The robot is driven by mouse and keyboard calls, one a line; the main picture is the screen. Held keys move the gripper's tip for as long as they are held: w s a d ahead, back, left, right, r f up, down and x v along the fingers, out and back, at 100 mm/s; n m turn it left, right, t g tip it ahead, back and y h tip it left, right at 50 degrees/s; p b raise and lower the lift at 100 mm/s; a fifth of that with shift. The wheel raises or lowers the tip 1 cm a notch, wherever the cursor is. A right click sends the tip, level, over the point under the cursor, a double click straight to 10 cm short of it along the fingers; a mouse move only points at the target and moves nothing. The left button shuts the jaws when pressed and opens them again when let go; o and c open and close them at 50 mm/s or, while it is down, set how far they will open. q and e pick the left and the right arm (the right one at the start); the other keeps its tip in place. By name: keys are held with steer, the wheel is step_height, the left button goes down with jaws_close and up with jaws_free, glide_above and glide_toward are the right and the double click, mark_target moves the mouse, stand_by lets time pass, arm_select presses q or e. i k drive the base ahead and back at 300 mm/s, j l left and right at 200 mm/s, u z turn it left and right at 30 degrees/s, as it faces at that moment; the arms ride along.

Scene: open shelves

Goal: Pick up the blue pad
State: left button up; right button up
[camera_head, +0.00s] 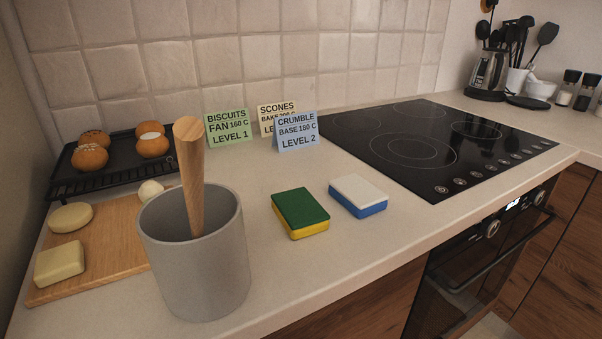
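The blue pad (358,196) lies flat on the light counter, right of centre. It is a block with a white top layer and a blue lower layer. A second pad with a green top and yellow lower layer (300,213) lies just to its left, with a small gap between them. Neither of my grippers shows in this view.
A grey crock (197,262) with a wooden handle (190,170) stands at front left. Behind the pads are recipe cards, including a blue one (297,131). A black hob (430,145) is at right. A wooden board (105,225) and a black bun tray (118,158) are at left.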

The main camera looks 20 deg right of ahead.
mark_target(359, 196)
steer(key=l+z, duration=0.2)
steer(key=l, duration=1.6)
